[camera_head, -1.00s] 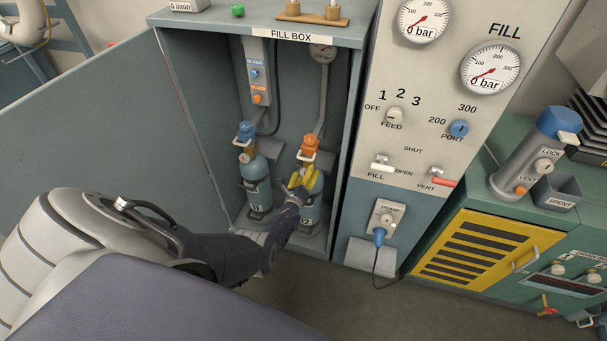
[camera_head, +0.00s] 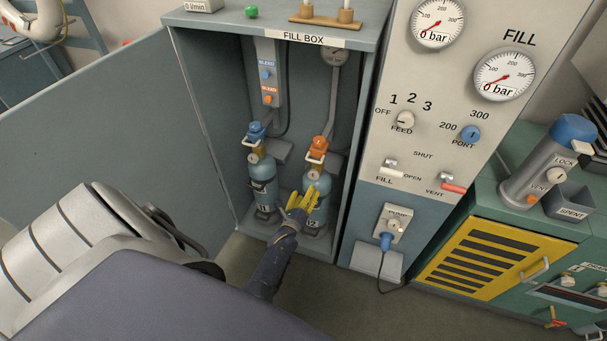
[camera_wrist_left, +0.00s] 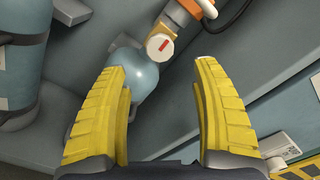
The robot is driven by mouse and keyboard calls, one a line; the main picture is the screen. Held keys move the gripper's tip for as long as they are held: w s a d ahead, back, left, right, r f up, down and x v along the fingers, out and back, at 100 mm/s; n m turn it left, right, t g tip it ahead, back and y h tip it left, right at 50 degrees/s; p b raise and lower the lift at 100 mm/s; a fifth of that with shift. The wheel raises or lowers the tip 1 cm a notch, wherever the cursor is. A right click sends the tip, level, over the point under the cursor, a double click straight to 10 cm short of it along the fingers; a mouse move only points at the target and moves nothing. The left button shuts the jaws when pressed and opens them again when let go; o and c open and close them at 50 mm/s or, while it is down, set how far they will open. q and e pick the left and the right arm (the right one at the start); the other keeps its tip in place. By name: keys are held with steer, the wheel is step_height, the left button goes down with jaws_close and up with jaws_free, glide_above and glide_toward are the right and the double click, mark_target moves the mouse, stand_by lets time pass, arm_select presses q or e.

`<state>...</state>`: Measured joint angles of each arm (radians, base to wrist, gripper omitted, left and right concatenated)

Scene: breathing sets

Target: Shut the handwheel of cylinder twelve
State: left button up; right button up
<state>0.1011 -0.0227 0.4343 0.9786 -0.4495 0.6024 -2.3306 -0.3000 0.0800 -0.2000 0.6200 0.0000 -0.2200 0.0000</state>
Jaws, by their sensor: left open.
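Cylinder twelve (camera_head: 314,212) stands upright on the right inside the open fill box. An orange fitting with a pale handle (camera_head: 318,147) sits on top of it. In the left wrist view the cylinder's blue shoulder (camera_wrist_left: 135,72) shows, with a white round knob with a red mark (camera_wrist_left: 162,46) on its brass valve. My left gripper (camera_head: 302,197), with yellow fingers, is in front of the cylinder. In the left wrist view its fingers (camera_wrist_left: 160,105) are apart with nothing between them, and the knob lies beyond the fingertips. My right gripper is not in view.
Cylinder eleven (camera_head: 263,188) with a blue fitting stands to the left in the same box. The box's open door (camera_head: 110,130) spans the left side. The gauge panel (camera_head: 425,130) stands to the right, with a pump plug (camera_head: 387,240) and cable below.

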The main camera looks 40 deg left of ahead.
arm_select(q)
steer(key=shift+v, duration=1)
steer(key=s+d+f+n+g+h, duration=0.2)
steer(key=s+d+f+n+g, duration=0.35)
steer(key=s+f+n, duration=0.55)
steer(key=s+d+f+n+g+h, duration=0.2)
steer(key=s+d+f+n+g, duration=0.35)
steer(key=f, duration=0.95)
steer(key=s+d+f+n+g, duration=0.1)
steer(key=s+f, duration=0.2)
steer(key=s, duration=0.9)
steer(key=s+d+f+n+g, duration=0.1)
steer(key=s+f+g, duration=0.1)
steer(key=s, duration=1)
steer(key=s+d+f+n+g+h, duration=0.1)
steer(key=s+f, duration=0.4)
steer(key=s, duration=0.8)
steer(key=shift+d+g, duration=0.5)
steer(key=shift+f+n, duration=0.1)
steer(key=shift+n, duration=0.15)
